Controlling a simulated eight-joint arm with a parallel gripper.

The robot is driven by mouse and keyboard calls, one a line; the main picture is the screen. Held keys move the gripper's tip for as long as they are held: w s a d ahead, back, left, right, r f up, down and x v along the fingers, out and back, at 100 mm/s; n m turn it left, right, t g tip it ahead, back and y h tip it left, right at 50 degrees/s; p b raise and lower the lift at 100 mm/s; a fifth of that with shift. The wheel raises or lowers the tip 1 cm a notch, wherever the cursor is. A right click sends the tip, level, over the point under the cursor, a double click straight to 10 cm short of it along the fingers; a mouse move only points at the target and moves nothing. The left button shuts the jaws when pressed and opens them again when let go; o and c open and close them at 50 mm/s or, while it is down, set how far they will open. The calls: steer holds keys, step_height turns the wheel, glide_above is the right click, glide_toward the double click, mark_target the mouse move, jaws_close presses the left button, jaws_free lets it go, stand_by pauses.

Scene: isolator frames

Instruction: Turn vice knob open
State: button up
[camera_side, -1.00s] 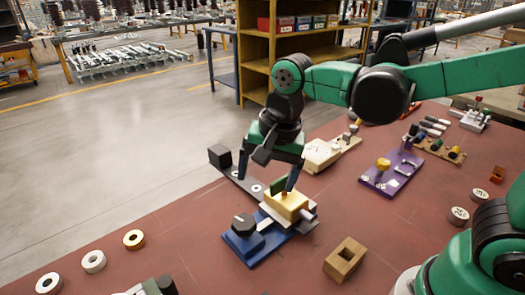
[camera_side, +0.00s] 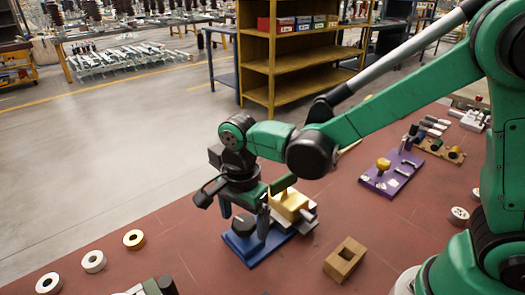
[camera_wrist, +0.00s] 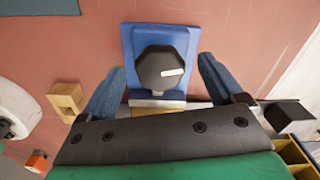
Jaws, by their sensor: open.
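The vice is a blue base (camera_side: 248,250) with a dark knob (camera_side: 244,225) at its left end and a yellow block (camera_side: 290,205) at its right end. In the wrist view the knob (camera_wrist: 163,67) is dark and many-sided with a white mark, on the blue base (camera_wrist: 160,32). My gripper (camera_side: 243,222) is open and hangs over the knob end of the vice. In the wrist view its two blue-grey fingers (camera_wrist: 158,80) stand on either side of the knob, with gaps between them and it. Whether they reach down to knob height is unclear.
A wooden block with a square hole (camera_side: 345,259) lies right of the vice. White and yellow rings (camera_side: 93,261) lie at the left. A purple board with fittings (camera_side: 391,172) is farther right. Red table is bare between the rings and the vice.

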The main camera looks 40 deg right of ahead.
steer(key=c, duration=1.3)
